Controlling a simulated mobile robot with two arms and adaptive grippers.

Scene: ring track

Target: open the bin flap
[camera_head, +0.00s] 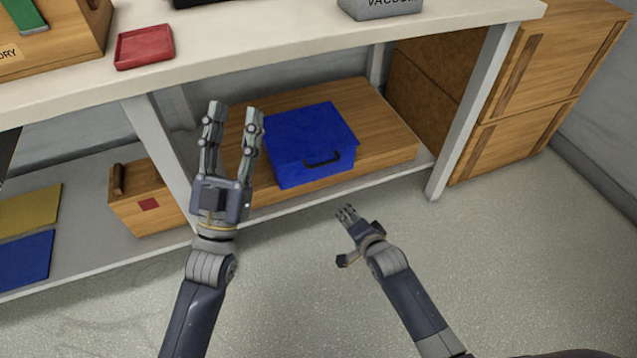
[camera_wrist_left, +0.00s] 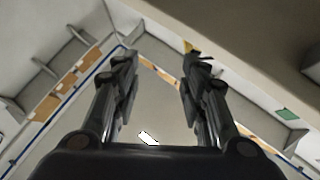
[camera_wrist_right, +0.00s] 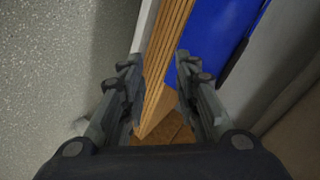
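No bin flap can be clearly made out. A blue box (camera_head: 309,140) with a black handle (camera_head: 322,159) on its front sits on a wooden slab (camera_head: 385,130) on the lower shelf; whether it is the bin I cannot tell. The box also shows in the right wrist view (camera_wrist_right: 222,35). My left gripper (camera_head: 235,111) is open and empty, raised in front of the shelf, left of the blue box in the picture. My right gripper (camera_head: 346,212) is open and empty, below and right of the blue box, apart from it.
The white bench top (camera_head: 250,35) overhangs the shelf and holds a red tray (camera_head: 144,46) and a grey box (camera_head: 380,8). A white leg (camera_head: 472,115) stands right of the blue box, with wooden cabinets (camera_head: 535,75) beyond. The floor (camera_head: 530,270) at right is clear.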

